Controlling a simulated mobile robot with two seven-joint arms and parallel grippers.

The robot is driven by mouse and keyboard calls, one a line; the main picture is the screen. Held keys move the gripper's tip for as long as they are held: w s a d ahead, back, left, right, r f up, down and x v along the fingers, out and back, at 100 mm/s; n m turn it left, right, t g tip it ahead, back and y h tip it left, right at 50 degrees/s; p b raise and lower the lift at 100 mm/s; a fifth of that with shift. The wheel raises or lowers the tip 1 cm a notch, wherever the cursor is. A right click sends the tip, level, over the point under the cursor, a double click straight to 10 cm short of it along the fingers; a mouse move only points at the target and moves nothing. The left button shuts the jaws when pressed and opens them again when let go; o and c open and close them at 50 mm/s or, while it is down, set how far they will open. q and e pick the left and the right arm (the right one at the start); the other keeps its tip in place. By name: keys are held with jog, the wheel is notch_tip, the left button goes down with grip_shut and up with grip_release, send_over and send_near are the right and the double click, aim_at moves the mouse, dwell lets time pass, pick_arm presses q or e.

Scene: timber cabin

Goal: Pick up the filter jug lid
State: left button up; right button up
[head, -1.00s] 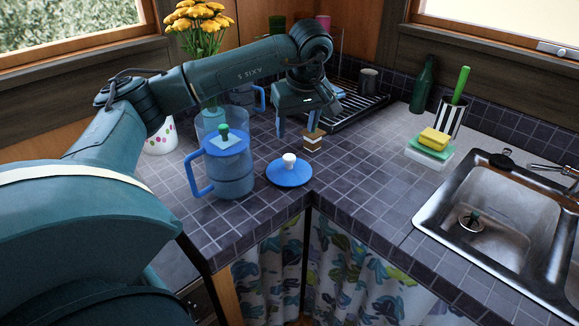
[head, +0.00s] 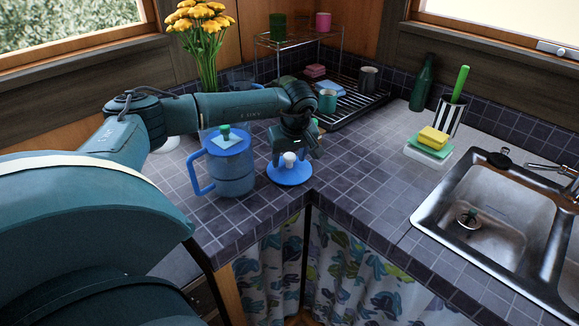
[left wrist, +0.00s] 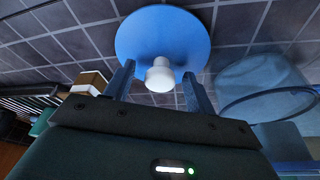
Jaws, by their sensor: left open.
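The filter jug lid is a blue disc (head: 290,176) with a white knob, lying on the tiled counter near its front corner. It also shows in the left wrist view (left wrist: 150,35), where its white knob faces me. My left gripper (head: 292,155) is open just behind and above the lid. In the left wrist view its two blue fingers (left wrist: 160,85) stand on either side of the white knob; I cannot tell whether they touch it. A blue filter jug (head: 230,165) with a green-knobbed top stands to the left of the lid. My right gripper is not in view.
A dish rack (head: 345,105) with cups stands behind the arm. A vase of yellow flowers (head: 200,20) is at the back left. A sponge stack (head: 430,142) and the sink (head: 480,215) are to the right. Counter between lid and sink is clear.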

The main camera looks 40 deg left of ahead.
pick_arm(q)
jog(key=shift+f, duration=0.1)
jog(key=shift+c, duration=0.2)
jog(key=c, duration=1.1)
